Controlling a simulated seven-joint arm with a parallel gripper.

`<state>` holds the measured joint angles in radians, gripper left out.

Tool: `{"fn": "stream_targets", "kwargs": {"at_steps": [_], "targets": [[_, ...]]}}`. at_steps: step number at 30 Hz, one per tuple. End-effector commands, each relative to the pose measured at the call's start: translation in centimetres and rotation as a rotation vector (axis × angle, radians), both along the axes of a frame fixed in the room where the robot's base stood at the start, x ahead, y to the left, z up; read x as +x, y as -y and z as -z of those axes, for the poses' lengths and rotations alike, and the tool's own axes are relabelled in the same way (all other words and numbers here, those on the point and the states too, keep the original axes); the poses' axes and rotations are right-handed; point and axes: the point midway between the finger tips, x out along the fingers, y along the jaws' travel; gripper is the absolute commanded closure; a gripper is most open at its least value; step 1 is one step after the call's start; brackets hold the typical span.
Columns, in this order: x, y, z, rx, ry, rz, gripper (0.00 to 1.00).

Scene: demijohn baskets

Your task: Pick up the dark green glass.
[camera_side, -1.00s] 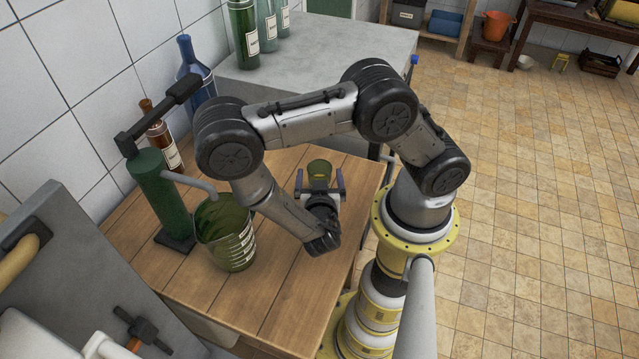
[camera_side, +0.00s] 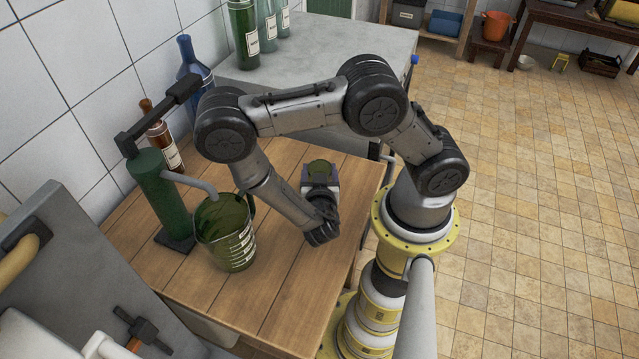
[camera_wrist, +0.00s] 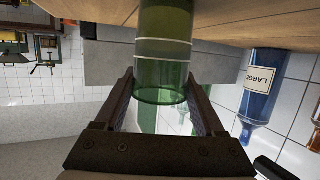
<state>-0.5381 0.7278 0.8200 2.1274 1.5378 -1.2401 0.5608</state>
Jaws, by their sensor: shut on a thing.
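The dark green glass (camera_side: 319,164) is on the right half of the wooden table, with its rim showing above my gripper (camera_side: 320,177). In the wrist view the clear green glass (camera_wrist: 165,55) has pale bands and appears upside down, its rim toward my gripper (camera_wrist: 161,85). My fingers lie on both sides of its wall and are shut on it. My gripper hides the glass's base in the side view. I cannot tell whether the base touches the table.
A green measuring jug (camera_side: 224,240) stands left of my arm, under the spout of a green pump (camera_side: 160,195). A brown bottle (camera_side: 163,140) and a blue bottle (camera_side: 192,68) stand by the wall. The wooden table (camera_side: 285,290) is bare in front.

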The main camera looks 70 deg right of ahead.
Motion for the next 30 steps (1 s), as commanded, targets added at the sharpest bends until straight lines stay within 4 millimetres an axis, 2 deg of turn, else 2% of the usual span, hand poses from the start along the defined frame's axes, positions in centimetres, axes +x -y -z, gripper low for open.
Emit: {"fn": "stream_targets", "kwargs": {"at_steps": [1,4,5,17,23,30], "targets": [[0.0,0.0,0.0,0.000,0.000,0.000,0.81],[0.0,0.0,0.0,0.000,0.000,0.000,0.99],[0.0,0.0,0.0,-0.001,0.001,0.000,1.00],[0.0,0.0,-0.4,-0.001,0.001,0.000,1.00],[0.0,0.0,-1.5,0.000,0.003,0.001,1.00],[0.1,0.0,-3.7,0.001,0.004,0.001,1.00]]}}
